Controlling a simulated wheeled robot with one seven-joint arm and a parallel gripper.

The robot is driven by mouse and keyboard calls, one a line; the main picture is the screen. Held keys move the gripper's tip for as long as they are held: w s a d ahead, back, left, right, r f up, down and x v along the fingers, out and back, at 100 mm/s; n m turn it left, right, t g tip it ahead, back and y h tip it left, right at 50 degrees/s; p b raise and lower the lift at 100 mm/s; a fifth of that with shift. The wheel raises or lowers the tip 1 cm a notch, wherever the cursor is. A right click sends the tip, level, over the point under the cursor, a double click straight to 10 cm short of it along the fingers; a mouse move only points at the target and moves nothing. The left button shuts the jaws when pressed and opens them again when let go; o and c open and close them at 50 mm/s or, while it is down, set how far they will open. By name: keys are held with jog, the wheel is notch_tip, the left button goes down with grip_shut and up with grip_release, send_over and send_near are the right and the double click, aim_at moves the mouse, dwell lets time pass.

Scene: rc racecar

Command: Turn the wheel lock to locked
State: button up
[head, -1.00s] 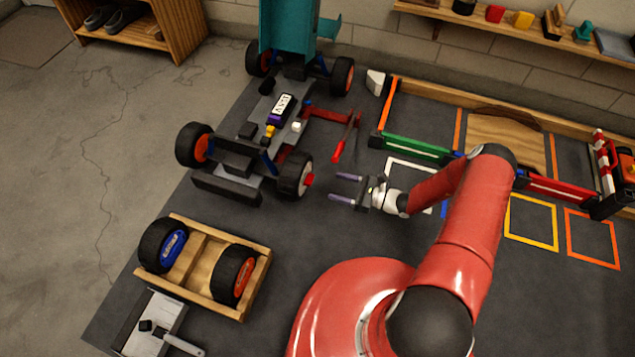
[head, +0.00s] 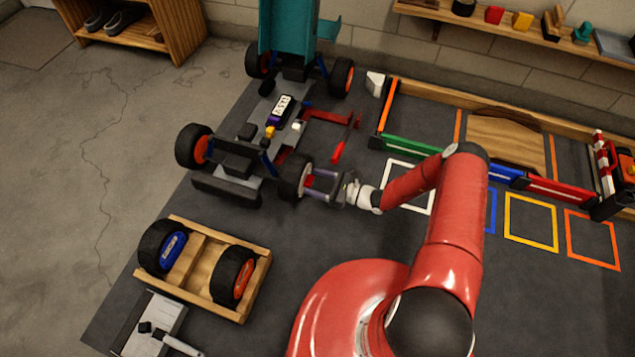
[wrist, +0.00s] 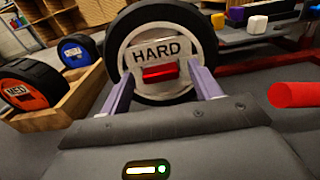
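The car chassis (head: 232,160) stands on the dark mat at the upper left in the head view. Its near-right wheel (head: 290,177) has a black tyre and a pale hub. In the wrist view this wheel (wrist: 128,32) reads "HARD", and a red wheel lock (wrist: 160,73) lies horizontally across the hub's middle. My gripper (head: 311,183) is at the wheel's outer face. In the wrist view my gripper (wrist: 163,80) has its two purple fingers apart, one on each side of the red lock. I cannot tell whether the fingertips touch the hub.
A red-handled tool (head: 338,150) lies right of the wheel, close to my gripper. A wooden crate (head: 212,300) holds a blue-hub wheel (head: 164,246) and an orange-hub wheel (head: 232,273). Coloured squares and a low fence (head: 415,147) lie to the right.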

jog(key=c, duration=0.9)
jog(key=shift+m, duration=0.3)
jog(key=shift+w+d+f+m+b, duration=0.1)
jog(key=shift+m+b, duration=1.35)
jog(key=shift+m, duration=2.85)
jog(key=shift+w+f+m+b, duration=0.1)
jog(key=shift+m+b, duration=1.35)
jog(key=shift+m, duration=2.85)
jog(key=o, duration=1)
